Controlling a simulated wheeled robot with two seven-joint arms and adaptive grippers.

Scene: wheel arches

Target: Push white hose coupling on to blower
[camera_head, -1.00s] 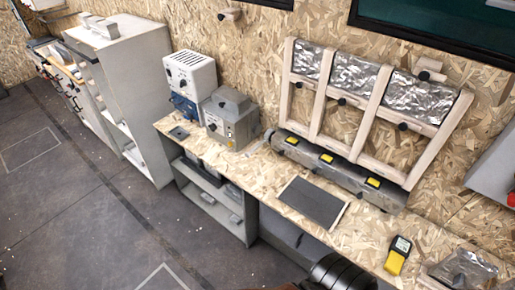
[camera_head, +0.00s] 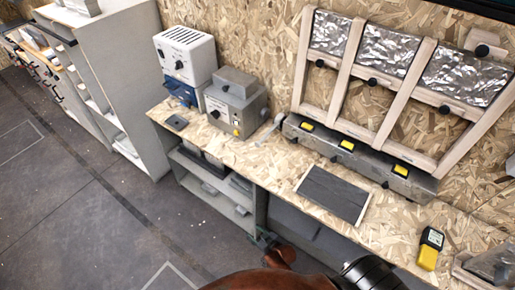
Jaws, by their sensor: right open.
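A grey metal box unit (camera_head: 236,105) with a dark knob and a small yellow label stands on the bench and may be the blower. A small pale piece (camera_head: 272,127) lies just right of it, close to the metal rail. It may be the white hose coupling, but it is too small to tell, and I see no joint between it and the box. My right gripper (camera_head: 264,239) shows small at the bottom, by the bench's front edge, open and well apart from both. My left gripper is not in view.
A white and blue box (camera_head: 186,55) stands left of the grey box. A dark mat (camera_head: 333,194) and a yellow meter (camera_head: 430,249) lie on the bench (camera_head: 270,165). A metal rail (camera_head: 360,160) with yellow switches runs below a wooden frame. Shelves are under the bench.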

